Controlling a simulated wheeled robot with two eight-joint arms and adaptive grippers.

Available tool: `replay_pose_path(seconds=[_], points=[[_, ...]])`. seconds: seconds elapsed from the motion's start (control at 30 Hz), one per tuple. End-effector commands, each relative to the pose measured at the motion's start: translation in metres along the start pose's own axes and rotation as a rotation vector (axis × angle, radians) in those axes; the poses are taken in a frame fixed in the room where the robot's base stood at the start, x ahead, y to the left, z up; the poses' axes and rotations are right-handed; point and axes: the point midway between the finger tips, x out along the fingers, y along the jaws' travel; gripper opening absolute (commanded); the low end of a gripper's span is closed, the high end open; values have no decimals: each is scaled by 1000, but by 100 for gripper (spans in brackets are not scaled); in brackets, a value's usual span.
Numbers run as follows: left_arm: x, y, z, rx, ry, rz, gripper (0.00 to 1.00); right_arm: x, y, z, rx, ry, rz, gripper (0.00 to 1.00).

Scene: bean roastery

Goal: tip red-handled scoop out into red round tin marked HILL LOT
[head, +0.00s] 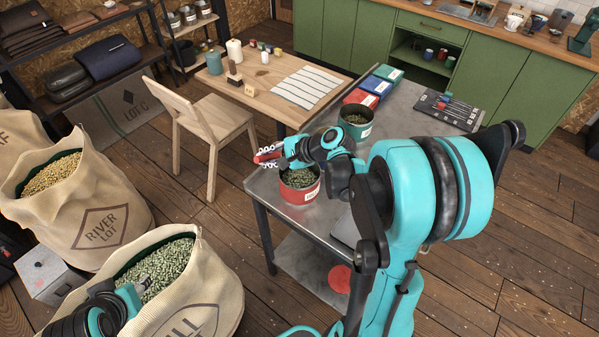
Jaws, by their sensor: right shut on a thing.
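My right gripper (268,153) is shut on the red-handled scoop (266,156), above the left rear rim of a red round tin. Only the red handle shows clearly; the scoop's bowl and any load in it cannot be made out. The red round tin (302,197) stands upright on the grey metal table and holds greenish beans; its label is too small to read. My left gripper (144,284) is at the lower left, over the green beans in an open sack (185,300); its fingers are too unclear to tell open from shut.
A green tin (357,131) with beans, coloured boxes (376,86) and a dark tray (448,110) are on the metal table (402,122). A wooden chair (213,130) and desk (262,92) stand behind. The River Lot sack (75,205) is at left.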

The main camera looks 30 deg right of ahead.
Motion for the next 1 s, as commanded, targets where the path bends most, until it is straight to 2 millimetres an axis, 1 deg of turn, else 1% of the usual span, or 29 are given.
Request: replay_pose_path(seconds=[0.77, 1.0], points=[[10, 0, 7, 0, 0, 0, 40, -9, 2, 0, -10, -49, -95, 0], [18, 0, 13, 0, 0, 0, 40, -11, 7, -3, -11, -65, -124, 0]])
